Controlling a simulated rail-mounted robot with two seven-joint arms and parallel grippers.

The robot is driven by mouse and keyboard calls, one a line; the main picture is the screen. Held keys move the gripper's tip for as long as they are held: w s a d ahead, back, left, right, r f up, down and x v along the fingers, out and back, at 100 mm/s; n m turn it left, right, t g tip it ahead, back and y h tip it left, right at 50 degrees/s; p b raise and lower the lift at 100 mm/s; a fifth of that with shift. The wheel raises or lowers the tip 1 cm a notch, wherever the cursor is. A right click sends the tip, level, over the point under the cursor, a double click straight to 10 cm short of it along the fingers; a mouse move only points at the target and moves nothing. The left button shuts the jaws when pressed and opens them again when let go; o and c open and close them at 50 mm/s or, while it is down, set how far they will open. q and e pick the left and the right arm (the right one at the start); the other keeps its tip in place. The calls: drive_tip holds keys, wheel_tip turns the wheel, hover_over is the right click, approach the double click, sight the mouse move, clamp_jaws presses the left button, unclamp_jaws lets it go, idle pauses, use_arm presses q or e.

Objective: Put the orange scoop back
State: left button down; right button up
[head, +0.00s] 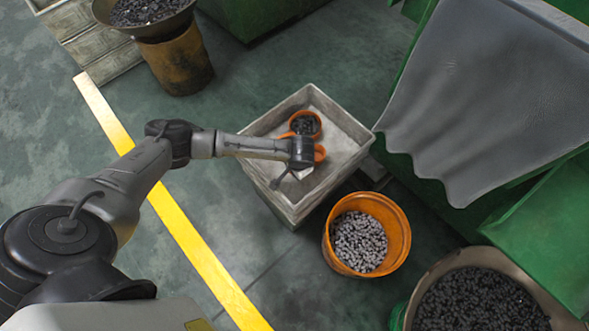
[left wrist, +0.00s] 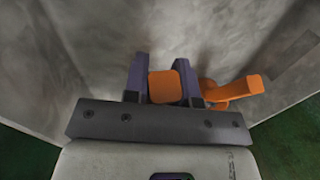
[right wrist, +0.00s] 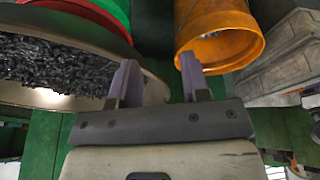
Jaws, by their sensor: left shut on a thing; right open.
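An orange scoop (head: 293,130) with dark pieces in its bowl is at the grey crate (head: 262,163), beside my left wrist in the head view. More orange (head: 320,153) shows just below it; I cannot tell whether it is the same piece. In the left wrist view my left gripper (left wrist: 160,84) is shut on an orange part (left wrist: 163,88), its fingers on either side of it, inside the crate. Another orange piece (left wrist: 236,91) sticks out to the right of the fingers. My right gripper (right wrist: 157,78) is open and empty, seen only in the right wrist view.
An orange bucket (head: 400,234) of small metal pieces stands right of the crate. A round bin (head: 425,285) of dark pieces is at lower right. Green machinery with a grey chute (head: 480,95) fills the right. Open floor and a yellow line (head: 190,235) lie to the left.

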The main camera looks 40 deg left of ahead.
use_arm(q)
drive_tip(key=shift+b+x, duration=0.3)
drive_tip(key=shift+x, duration=0.6)
drive_tip(key=shift+d, duration=0.2)
use_arm(e)
drive_tip(key=shift+f, duration=0.6)
drive_tip(key=shift+a+r, duration=0.1)
use_arm(q)
drive_tip(key=c, duration=0.9)
unclamp_jaws()
drive_tip(key=shift+c, duration=0.2)
